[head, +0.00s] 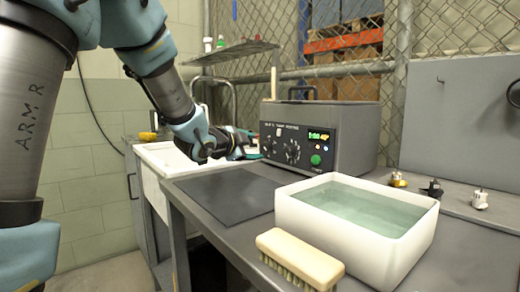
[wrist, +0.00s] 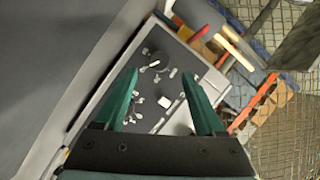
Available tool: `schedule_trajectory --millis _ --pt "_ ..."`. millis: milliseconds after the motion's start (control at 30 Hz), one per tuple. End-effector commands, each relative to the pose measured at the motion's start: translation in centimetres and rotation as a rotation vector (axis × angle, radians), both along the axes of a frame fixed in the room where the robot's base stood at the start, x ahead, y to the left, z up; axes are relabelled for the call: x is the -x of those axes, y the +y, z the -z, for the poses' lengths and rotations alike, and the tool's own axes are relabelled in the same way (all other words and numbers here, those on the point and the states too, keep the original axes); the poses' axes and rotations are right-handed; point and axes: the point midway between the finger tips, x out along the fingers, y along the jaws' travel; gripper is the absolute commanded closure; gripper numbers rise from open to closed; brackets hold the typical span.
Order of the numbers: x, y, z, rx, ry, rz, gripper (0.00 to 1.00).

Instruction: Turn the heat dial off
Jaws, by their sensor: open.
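A grey tank unit (head: 345,130) stands on the bench in the head view, with a black control panel (head: 298,133) on its front. The panel has two dark dials with pale marks, a left dial (head: 279,145) and a right dial (head: 292,151). I cannot read which is the heat dial. A lit green display and a green button sit to their right. My gripper (head: 254,143) is just left of the panel. In the wrist view its teal fingers (wrist: 160,88) are open and empty, with a dark round dial (wrist: 155,62) visible between and beyond them.
A white basin of water (head: 355,215) and a brush (head: 299,260) occupy the front of the bench. A dark mat (head: 228,191) lies flat below my gripper. Small fittings (head: 432,189) stand at the right. A white sink (head: 165,157) is behind my arm at left.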

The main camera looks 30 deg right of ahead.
Motion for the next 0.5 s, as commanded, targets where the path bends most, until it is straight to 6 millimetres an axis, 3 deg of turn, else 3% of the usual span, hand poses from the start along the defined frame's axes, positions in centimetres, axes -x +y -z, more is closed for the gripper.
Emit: schedule_trajectory --millis 200,500 --pt "-1.9 -3.0 0.8 -0.001 0.001 0.000 0.29" --pt "-2.8 -4.3 1.1 0.000 0.001 -0.001 0.29"
